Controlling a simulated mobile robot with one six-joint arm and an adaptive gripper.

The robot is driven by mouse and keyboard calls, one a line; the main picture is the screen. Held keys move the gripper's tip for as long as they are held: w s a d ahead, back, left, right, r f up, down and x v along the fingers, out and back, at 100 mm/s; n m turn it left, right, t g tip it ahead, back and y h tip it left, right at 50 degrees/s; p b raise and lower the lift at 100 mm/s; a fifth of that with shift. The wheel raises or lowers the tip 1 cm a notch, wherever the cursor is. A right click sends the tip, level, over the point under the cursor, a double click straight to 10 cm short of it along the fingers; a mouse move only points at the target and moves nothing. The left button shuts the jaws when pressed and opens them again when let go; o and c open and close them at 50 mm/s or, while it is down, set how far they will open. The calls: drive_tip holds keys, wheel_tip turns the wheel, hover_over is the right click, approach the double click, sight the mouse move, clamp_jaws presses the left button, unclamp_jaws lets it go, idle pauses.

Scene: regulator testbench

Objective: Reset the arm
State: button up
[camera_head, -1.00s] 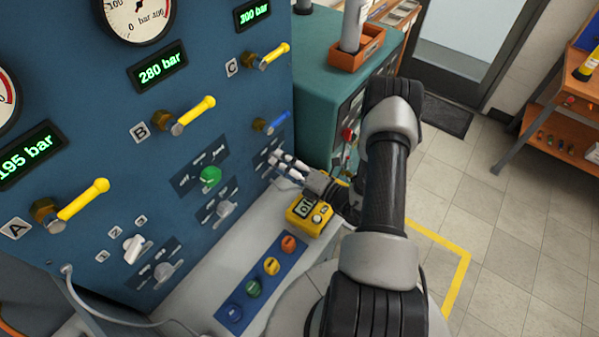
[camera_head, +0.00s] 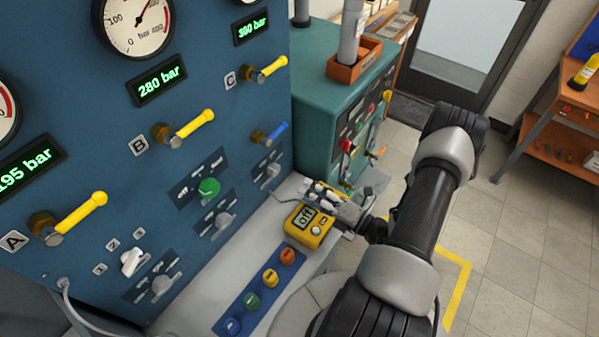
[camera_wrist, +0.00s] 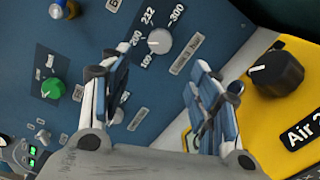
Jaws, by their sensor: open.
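My gripper (camera_head: 318,192) is over the bench beside the blue regulator panel (camera_head: 215,100), close to the yellow meter reading "off" (camera_head: 308,225). In the wrist view my gripper (camera_wrist: 162,100) has its two fingers apart with nothing between them. Beyond the fingers are a grey knob (camera_wrist: 160,41) with a scale up to 300 and a green knob (camera_wrist: 53,89). The yellow meter with its black knob (camera_wrist: 275,74) is at the right of that view. My arm reaches in from the lower right of the head view.
Yellow-handled valves A (camera_head: 80,215), B (camera_head: 190,125) and C (camera_head: 268,68) and a blue-handled valve (camera_head: 270,134) jut from the panel. Coloured buttons (camera_head: 262,290) line the bench. A teal cabinet (camera_head: 315,90) stands behind. Open tiled floor (camera_head: 510,220) lies to the right.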

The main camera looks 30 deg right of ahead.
drive_tip(key=a+r+n+g+y, duration=0.8)
drive_tip(key=a+r+n+g, duration=0.3)
drive_tip(key=a+r+n, duration=0.55)
drive_tip(key=s+a+r+n+g+h, duration=0.2)
drive_tip(key=s+n+g, duration=0.15)
drive_tip(key=n, duration=0.35)
drive_tip(key=s+a+r+n+g+h, duration=0.1)
drive_tip(key=s+a+n+g+h, duration=0.2)
drive_tip(key=s+n, duration=0.25)
drive_tip(key=s+d+r+n+t+h, duration=0.1)
drive_tip(key=r+n+h, duration=0.3)
drive_tip(key=n, duration=0.4)
drive_tip(key=s+d+r+n+t+h+b, duration=0.1)
drive_tip(key=s+r+n+t+h, duration=0.3)
drive_tip(key=n, duration=0.5)
drive_tip(key=shift+s+d+r+h, duration=0.2)
drive_tip(key=shift+d+h, duration=0.4)
drive_tip(key=shift+d, duration=0.15)
drive_tip(key=shift+o, duration=0.4)
